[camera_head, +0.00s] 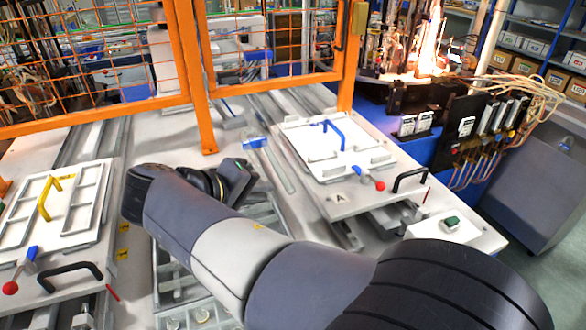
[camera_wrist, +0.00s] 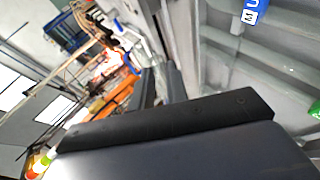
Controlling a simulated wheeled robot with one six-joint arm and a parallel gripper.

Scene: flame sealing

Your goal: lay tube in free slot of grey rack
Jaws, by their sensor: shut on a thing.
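My gripper (camera_wrist: 162,85) shows its dark finger ends past the black body edge in the wrist view. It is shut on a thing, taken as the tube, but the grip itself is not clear. In the head view a clear glass tube (camera_head: 279,172) with a blue end lies slanted just right of my wrist; I cannot tell whether it touches my gripper. The grey rack (camera_head: 175,272) is below and behind my arm, which covers much of it. Its free slot cannot be made out. A blue label (camera_wrist: 253,12) shows at the wrist view's top right.
A white fixture plate with a blue handle (camera_head: 334,134) is at the right, and one with a yellow handle (camera_head: 46,200) at the left. A flame (camera_head: 431,45) burns at the back right.

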